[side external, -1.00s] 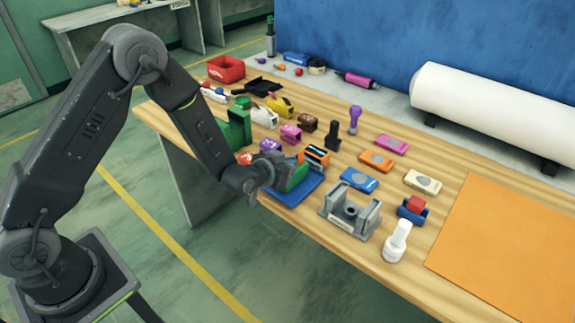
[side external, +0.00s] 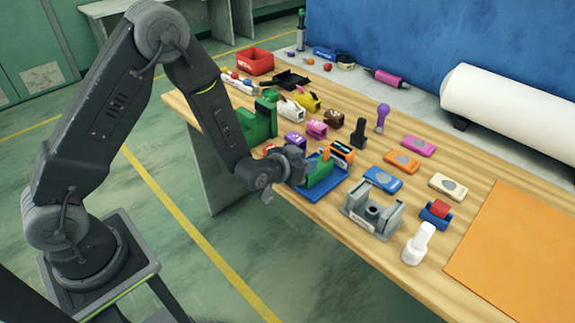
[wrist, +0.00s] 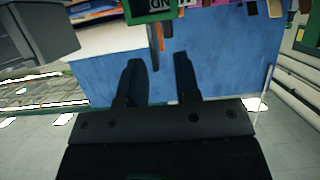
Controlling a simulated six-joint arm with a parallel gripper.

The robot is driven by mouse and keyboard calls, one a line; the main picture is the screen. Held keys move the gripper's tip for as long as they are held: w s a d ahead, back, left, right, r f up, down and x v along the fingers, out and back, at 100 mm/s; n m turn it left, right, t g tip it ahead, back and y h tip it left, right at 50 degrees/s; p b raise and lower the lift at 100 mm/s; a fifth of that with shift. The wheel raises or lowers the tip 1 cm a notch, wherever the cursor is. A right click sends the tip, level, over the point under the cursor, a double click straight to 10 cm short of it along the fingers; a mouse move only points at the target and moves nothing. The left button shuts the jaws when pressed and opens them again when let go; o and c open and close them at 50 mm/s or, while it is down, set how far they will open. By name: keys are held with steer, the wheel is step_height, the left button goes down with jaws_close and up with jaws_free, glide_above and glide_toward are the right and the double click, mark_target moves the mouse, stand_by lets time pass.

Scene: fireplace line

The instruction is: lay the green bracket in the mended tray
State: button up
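My gripper (side external: 293,168) is low at the near edge of the bench, beside a green upright piece (side external: 319,171) at a blue tray (side external: 332,190). In the wrist view its two dark fingers (wrist: 160,70) stand apart with nothing visible held between them. A green part with white lettering (wrist: 150,14), partly cut off, shows beyond the fingertips. A larger green stand (side external: 260,122) is farther left on the bench. I cannot tell which green thing is the bracket, and I read no full "mended" label.
A grey fixture (side external: 372,214) and a white bottle (side external: 418,244) stand right of the blue tray. An orange-and-black block (side external: 341,152) is close behind it. Several small coloured items fill the bench's middle. An orange sheet (side external: 520,250) covers the right end.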

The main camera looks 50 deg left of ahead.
steer(key=s+a+r+g, duration=0.1)
steer(key=s+r+g, duration=0.3)
steer(key=s+r, duration=0.7)
steer(key=s+a+r+g, duration=0.2)
steer(key=s+r+g, duration=0.2)
steer(key=s+r, duration=0.7)
steer(key=s, duration=0.7)
steer(key=shift+r, duration=0.2)
steer(key=shift+w, duration=0.1)
stand_by(0.5)
